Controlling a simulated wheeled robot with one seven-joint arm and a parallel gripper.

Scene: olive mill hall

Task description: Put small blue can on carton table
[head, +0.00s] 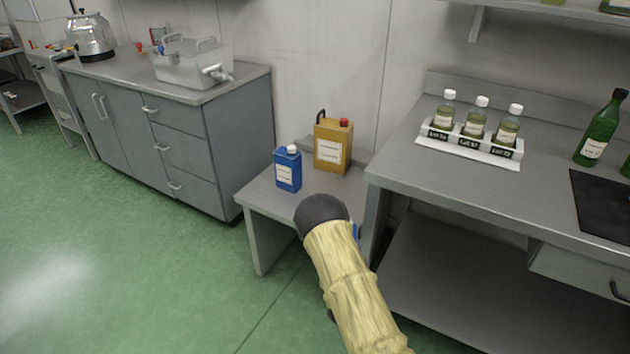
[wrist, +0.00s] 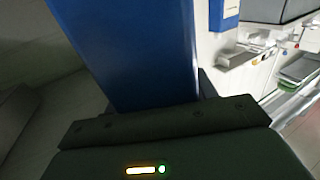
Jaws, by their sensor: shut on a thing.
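My gripper (wrist: 160,115) is shut on a blue can (wrist: 135,55), whose plain blue side fills much of the wrist view. In the head view my arm hides most of this held can, and only a blue sliver (head: 356,231) shows beside the dark wrist. A second blue can (head: 288,170) with a white cap and pale label stands upright on a low grey table (head: 262,200). A blue piece with a pale label (wrist: 225,15) also shows at the top of the wrist view. My wrist is over the front right part of the low table.
A yellow can (head: 333,146) with a red cap stands behind the blue one. To the right is a higher steel bench (head: 430,185) with a rack of bottles (head: 470,148) and a green bottle (head: 600,130). A grey cabinet (head: 190,140) stands left. Green floor is clear at left.

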